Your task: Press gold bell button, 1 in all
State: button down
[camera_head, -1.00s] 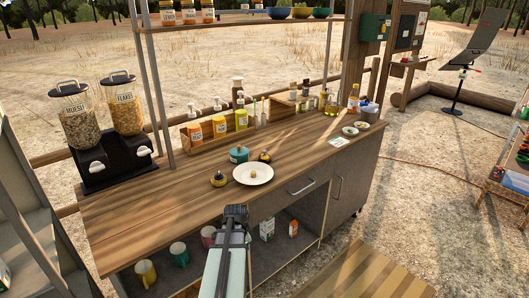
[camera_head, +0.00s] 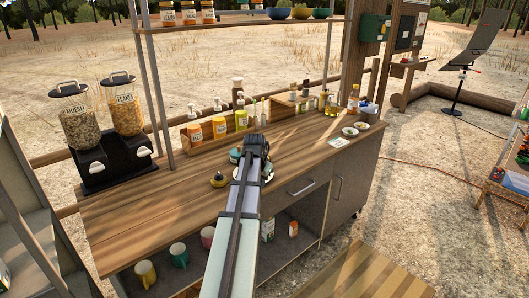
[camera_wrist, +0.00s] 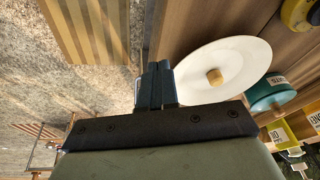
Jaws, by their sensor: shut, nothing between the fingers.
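A small round gold thing with a dark top (camera_head: 219,180), like a bell, sits on the wooden counter left of the plate. I cannot tell for sure which is the bell with the button. My gripper (camera_head: 257,143) is shut and empty, raised above the counter near the plate. In the wrist view its fingers (camera_wrist: 157,82) are together beside the plate, touching nothing visible.
The white plate (camera_wrist: 235,58) holds a small tan piece (camera_wrist: 215,76). A teal lidded pot (camera_wrist: 270,93) stands close behind it. Labelled bottles (camera_head: 219,127) and cereal dispensers (camera_head: 123,105) stand farther back and left. The counter's left front (camera_head: 150,212) is clear.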

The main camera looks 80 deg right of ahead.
jog(key=d+r+n+t+y, duration=0.1)
jog(key=d+r+n+t, duration=0.4)
jog(key=d, duration=0.7)
jog(key=d+r+n+t+y, duration=0.1)
jog(key=d+r+n+t, duration=0.3)
jog(key=d, duration=0.9)
notch_tip(320, 180, up, 3)
jog(key=n, duration=0.3)
jog(key=shift+s+r+t, duration=0.15)
jog(key=shift+s+t, duration=0.05)
jog(key=shift+t, duration=0.2)
jog(key=shift+f, duration=4.4)
jog(key=shift+f, duration=0.2)
jog(key=shift+f, duration=0.25)
